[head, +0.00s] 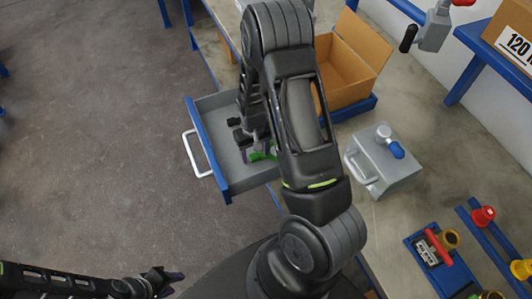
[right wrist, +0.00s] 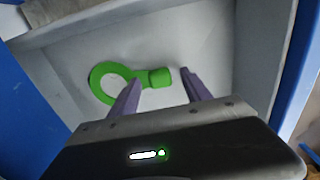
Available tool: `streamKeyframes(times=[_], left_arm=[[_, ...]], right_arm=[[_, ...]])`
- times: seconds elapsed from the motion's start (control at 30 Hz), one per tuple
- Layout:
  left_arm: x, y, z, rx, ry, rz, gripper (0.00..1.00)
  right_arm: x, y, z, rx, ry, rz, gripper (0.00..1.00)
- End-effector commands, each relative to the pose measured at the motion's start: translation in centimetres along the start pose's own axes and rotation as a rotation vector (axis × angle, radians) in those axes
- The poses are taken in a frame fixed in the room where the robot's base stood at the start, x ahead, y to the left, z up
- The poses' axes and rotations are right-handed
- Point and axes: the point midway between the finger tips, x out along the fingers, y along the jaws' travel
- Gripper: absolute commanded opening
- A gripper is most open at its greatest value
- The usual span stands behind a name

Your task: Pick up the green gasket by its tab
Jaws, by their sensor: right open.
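The green gasket (right wrist: 98,91) lies flat on the grey floor of the open drawer. It is a ring with a narrow neck and a blocky tab (right wrist: 159,77) pointing right in the right wrist view. In the head view the gasket (head: 257,156) is partly hidden by my right arm. My right gripper (right wrist: 161,75) is open, with its purple fingertips on either side of the tab and the left one by the neck. No contact is visible. My left gripper (head: 172,278) is far off at lower left; its jaw opening is unclear.
The blue-fronted drawer (head: 207,150) has low walls around the gasket. An open cardboard box (head: 340,85) and a grey block with a handle (head: 385,165) stand on the bench to the right. Red and yellow fittings (head: 450,238) are at lower right.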

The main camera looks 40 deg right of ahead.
Motion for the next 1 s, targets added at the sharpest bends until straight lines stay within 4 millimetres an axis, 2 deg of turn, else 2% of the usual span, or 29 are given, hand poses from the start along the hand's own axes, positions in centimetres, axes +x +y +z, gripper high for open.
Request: streamKeyframes(times=[0.07,0.7,1.0], left_arm=[[0.00,0.00,0.00,0.000,0.000,0.000,0.36],[0.00,0.00,-0.01,0.000,0.000,0.000,0.36],[0.01,0.00,-0.01,0.000,0.000,0.000,0.36]], right_arm=[[-0.01,0.00,0.00,0.000,0.000,0.000,0.52],[-0.01,0.01,-0.01,0.000,0.000,0.000,0.01],[-0.14,0.01,-0.01,0.000,0.000,0.000,0.01]])
